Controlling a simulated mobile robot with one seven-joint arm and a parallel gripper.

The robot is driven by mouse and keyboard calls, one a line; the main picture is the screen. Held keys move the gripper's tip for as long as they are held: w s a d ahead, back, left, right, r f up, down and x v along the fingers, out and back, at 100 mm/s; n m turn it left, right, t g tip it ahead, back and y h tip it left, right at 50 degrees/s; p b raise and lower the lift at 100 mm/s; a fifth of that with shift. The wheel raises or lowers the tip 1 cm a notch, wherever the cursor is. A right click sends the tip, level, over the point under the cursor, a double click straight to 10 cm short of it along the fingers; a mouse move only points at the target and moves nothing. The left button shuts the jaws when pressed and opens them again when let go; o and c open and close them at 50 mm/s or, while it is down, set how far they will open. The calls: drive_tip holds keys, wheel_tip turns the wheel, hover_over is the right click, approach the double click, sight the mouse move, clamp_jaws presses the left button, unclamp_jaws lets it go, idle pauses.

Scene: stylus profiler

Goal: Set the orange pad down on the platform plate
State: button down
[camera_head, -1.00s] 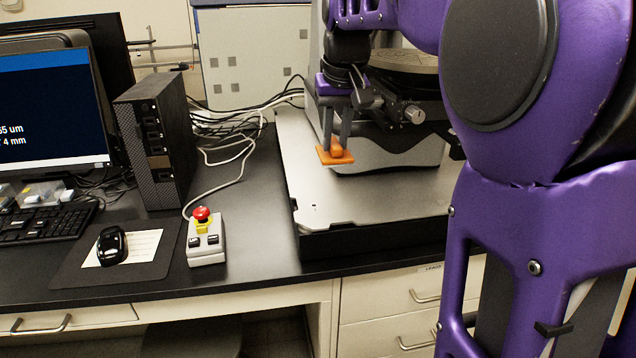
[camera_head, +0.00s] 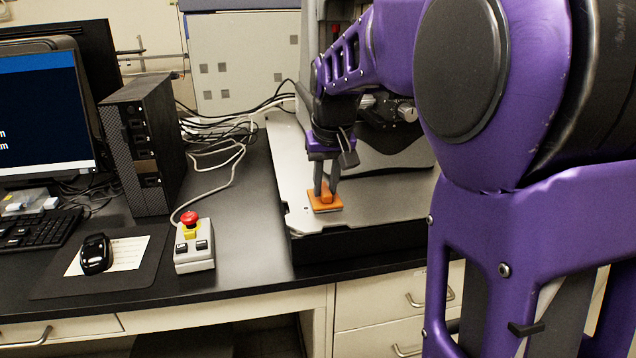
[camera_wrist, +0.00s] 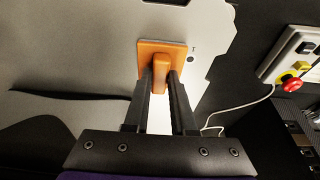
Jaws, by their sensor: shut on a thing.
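The orange pad (camera_head: 316,206) is a flat square with a raised grip block on top. My gripper (camera_head: 326,192) is shut on that block, with a finger on each side of it. The pad is at the front left part of the grey platform plate (camera_head: 380,213), close over it or touching it; I cannot tell which. In the wrist view the pad (camera_wrist: 153,52) lies flat in line with the plate (camera_wrist: 60,60), near its notched edge, and my gripper (camera_wrist: 161,80) reaches in from below.
A control box with a red emergency button (camera_head: 189,217) stands on the black bench left of the plate. A computer tower (camera_head: 145,145), a mouse (camera_head: 96,253) and cables are farther left. The profiler body (camera_head: 400,150) rises behind the pad.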

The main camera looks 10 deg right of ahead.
drive_tip(key=c, duration=0.7)
unclamp_jaws()
drive_tip(key=shift+f, duration=0.1)
drive_tip(key=shift+c, duration=0.2)
drive_tip(key=shift+s+r, duration=0.1)
drive_tip(key=shift+r, duration=0.55)
drive_tip(key=p+v, duration=0.2)
drive_tip(key=v, duration=0.9)
drive_tip(key=shift+s, duration=0.1)
